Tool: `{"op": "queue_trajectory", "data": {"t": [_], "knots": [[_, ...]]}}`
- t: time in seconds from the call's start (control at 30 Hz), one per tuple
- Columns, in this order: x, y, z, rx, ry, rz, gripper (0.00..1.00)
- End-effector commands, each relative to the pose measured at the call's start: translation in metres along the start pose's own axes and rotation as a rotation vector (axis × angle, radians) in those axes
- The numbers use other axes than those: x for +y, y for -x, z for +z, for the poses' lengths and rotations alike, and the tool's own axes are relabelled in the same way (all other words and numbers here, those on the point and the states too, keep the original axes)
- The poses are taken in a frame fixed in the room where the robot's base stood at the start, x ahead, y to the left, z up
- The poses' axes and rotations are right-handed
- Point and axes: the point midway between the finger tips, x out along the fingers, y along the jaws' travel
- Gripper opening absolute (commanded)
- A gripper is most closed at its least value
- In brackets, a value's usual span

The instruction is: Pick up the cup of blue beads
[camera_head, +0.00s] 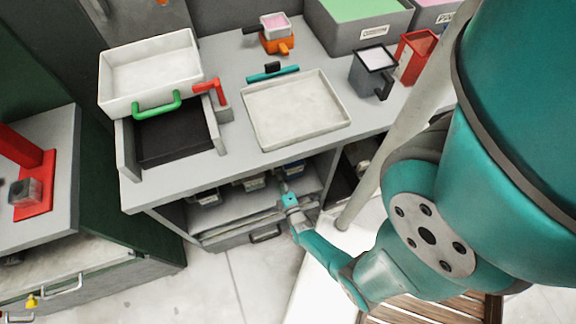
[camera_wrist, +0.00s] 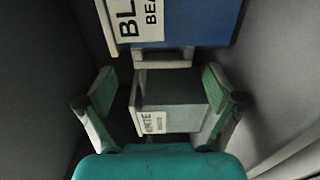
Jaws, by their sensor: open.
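In the wrist view, a blue cup (camera_wrist: 190,25) with a white label showing "BL" and "BEA" fills the top centre, cut off by the frame. Its contents are hidden. A smaller grey container (camera_wrist: 178,88) with a label that seems to read "WHITE" shows between the finger pads. My gripper (camera_wrist: 158,92) is open and empty, with the blue cup beyond its fingers. In the head view, my gripper (camera_head: 288,196) is at the opening of the shelf under the counter. Several small labelled containers (camera_head: 249,184) stand there, too small to read.
The counter overhead carries a white tray (camera_head: 345,122), a white bin with a green handle (camera_head: 158,106), a grey jug (camera_head: 362,82) and a red jug (camera_head: 412,66). Dark walls flank the gripper closely in the wrist view. A drawer handle (camera_head: 265,237) is below the shelf.

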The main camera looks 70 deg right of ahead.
Motion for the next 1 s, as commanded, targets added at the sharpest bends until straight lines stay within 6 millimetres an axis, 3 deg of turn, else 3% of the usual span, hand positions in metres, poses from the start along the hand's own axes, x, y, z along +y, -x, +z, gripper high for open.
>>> {"op": "queue_trajectory", "data": {"t": [0.4, 0.73, 0.77, 0.93, 1.0], "knots": [[-0.003, -0.046, 0.004, -0.001, 0.0, 0.0, 0.92], [-0.004, -0.052, 0.004, 0.0, 0.0, -0.001, 0.92], [-0.004, -0.052, 0.004, 0.0, 0.0, -0.001, 0.9], [-0.004, -0.052, 0.004, 0.0, 0.0, -0.001, 0.47], [-0.004, -0.052, 0.004, 0.0, 0.0, -0.001, 0.43]]}}
